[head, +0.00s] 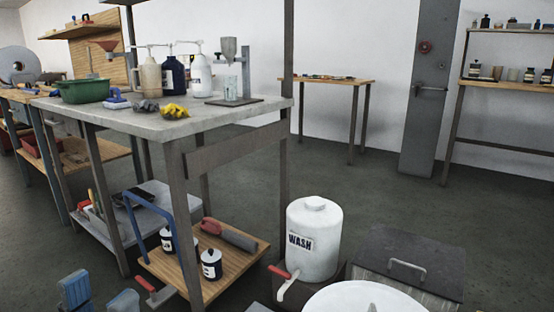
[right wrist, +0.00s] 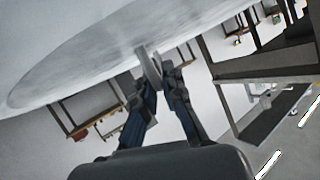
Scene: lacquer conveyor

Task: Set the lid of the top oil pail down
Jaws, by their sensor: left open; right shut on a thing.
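The lid (head: 345,299) is a large white disc cut off by the bottom edge of the head view. In the right wrist view the lid (right wrist: 90,55) fills the upper left, seen from close by and tilted in the picture. My right gripper (right wrist: 155,72) is shut on the lid's thin grey handle. In the head view the right gripper is out of sight. My left gripper (head: 99,293) is open and empty at the bottom left of the head view, its blue fingers apart. I cannot make out an oil pail in either view.
A white WASH container (head: 315,238) with a red-handled tap stands just behind the lid. A dark box with a handle (head: 408,268) is to its right. A workbench (head: 190,122) with bottles and a wooden lower shelf (head: 235,262) stands left. Floor (head: 340,180) behind is clear.

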